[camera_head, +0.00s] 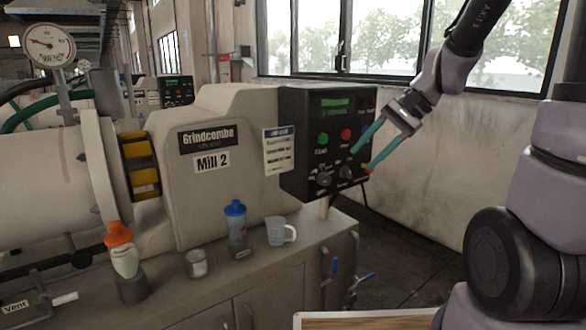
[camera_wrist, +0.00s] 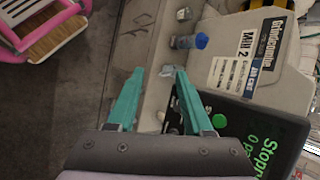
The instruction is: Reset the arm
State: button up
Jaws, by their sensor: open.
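My gripper (camera_head: 362,158) has two teal fingers and is open, with nothing between them. In the head view it hangs in front of the black control panel (camera_head: 302,112) of Mill 2, near its buttons and knobs. I cannot tell whether a fingertip touches the panel. In the wrist view the gripper (camera_wrist: 158,72) points down past the panel (camera_wrist: 262,140) towards the cabinet top. The panel shows a green display, a green button (camera_head: 322,139), a red button (camera_head: 346,134) and dark knobs below. My arm comes down from the upper right of the head view.
On the cabinet top (camera_head: 300,250) stand a blue-capped bottle (camera_head: 237,225), a grey mug (camera_head: 277,231), a small jar (camera_head: 196,264) and an orange-capped bottle (camera_head: 124,255). Blue-handled valves (camera_head: 334,266) stick out at the cabinet's right side. A pink-framed item (camera_wrist: 45,35) stands on the floor.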

jog(key=s+d+r+n+t+h, duration=0.3)
jog(key=s+d+r+t+h, duration=0.2)
jog(key=s+d+r, duration=0.3)
notch_tip(320, 180, up, 3)
jog(key=shift+s+t, duration=0.4)
jog(key=shift+s, duration=0.2)
